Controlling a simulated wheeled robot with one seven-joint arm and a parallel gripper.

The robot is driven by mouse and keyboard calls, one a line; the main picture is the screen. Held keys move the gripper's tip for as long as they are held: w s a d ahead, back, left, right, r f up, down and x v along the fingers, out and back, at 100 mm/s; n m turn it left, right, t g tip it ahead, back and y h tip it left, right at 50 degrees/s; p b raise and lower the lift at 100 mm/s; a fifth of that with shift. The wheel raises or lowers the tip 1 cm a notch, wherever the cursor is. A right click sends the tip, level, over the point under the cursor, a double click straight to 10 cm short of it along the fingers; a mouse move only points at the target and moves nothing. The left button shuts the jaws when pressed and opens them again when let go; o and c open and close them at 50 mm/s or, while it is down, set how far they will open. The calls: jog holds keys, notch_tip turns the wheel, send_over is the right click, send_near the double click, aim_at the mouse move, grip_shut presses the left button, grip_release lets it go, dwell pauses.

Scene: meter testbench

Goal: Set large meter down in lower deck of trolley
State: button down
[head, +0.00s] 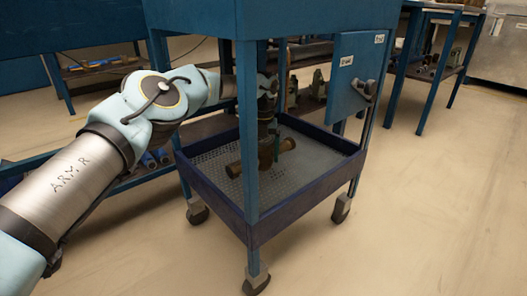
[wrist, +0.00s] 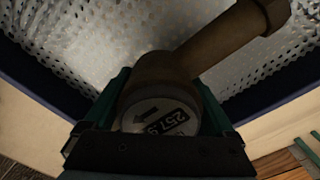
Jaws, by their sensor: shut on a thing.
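The large meter (head: 276,156) is a brown, brass-like body with a pipe stub to the right. It is inside the rim of the trolley's lower deck (head: 312,168), low over the perforated grey floor. I cannot tell whether it touches the floor. My gripper (head: 267,128) reaches in between the trolley's decks, pointing down. Its green fingers (wrist: 162,82) are shut on the meter, one on each side. A front post of the trolley partly hides the meter in the head view.
The blue trolley's upper deck (head: 290,12) lies above my wrist. Its posts and the lower deck's raised rim (head: 302,212) surround the space. A blue panel (head: 357,75) hangs at the right side. The deck floor right of the meter is bare. Benches stand behind.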

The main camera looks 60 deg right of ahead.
aim_at(263, 145)
jog(key=shift+f+b, duration=0.6)
jog(key=shift+f, duration=1.35)
jog(key=shift+f, duration=0.1)
grip_release()
jog(key=shift+f, duration=0.2)
notch_tip(263, 145, up, 8)
jog(key=p, duration=0.2)
jog(key=shift+f+p, duration=0.1)
jog(key=shift+p, duration=0.3)
